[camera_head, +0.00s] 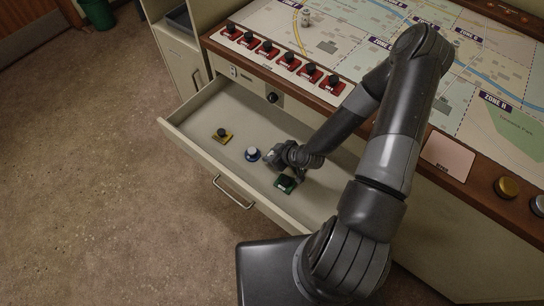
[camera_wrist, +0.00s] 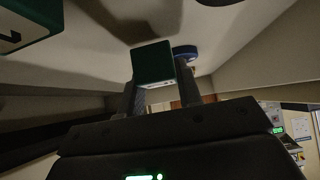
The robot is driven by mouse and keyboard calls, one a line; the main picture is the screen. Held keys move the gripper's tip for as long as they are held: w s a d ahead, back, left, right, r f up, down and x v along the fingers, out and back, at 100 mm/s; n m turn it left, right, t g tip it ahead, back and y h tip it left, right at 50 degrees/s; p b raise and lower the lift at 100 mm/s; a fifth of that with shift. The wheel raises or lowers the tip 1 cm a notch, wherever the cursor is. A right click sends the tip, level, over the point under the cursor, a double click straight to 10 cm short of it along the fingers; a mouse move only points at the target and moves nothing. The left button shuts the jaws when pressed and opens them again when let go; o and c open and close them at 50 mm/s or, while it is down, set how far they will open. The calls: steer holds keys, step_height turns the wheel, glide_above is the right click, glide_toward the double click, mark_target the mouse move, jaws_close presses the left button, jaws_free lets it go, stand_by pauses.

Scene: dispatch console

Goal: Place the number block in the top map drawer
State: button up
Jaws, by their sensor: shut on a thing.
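The top map drawer (camera_head: 196,149) is pulled open below the map console. My gripper (camera_head: 272,157) is low inside it. In the wrist view my gripper (camera_wrist: 158,88) is shut on a green block (camera_wrist: 153,62) with a pale lower edge. The block is close to the drawer floor; I cannot tell whether it touches. No number is readable on it, and in the head view my gripper hides it. Another green piece with a pale, marked face (camera_wrist: 18,28) shows at the wrist view's upper left.
Several red pieces (camera_head: 289,61) line the console edge. The drawer's left end has bare floor.

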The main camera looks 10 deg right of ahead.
steer(key=shift+f, duration=0.85)
steer(key=o, duration=1)
steer(key=shift+f, duration=0.1)
steer(key=shift+c, duration=0.2)
steer(key=shift+d+r, duration=0.1)
steer(key=shift+r, duration=0.1)
steer(key=v, duration=0.7)
steer(key=shift+s+r, duration=0.15)
steer(key=shift+d, duration=0.1)
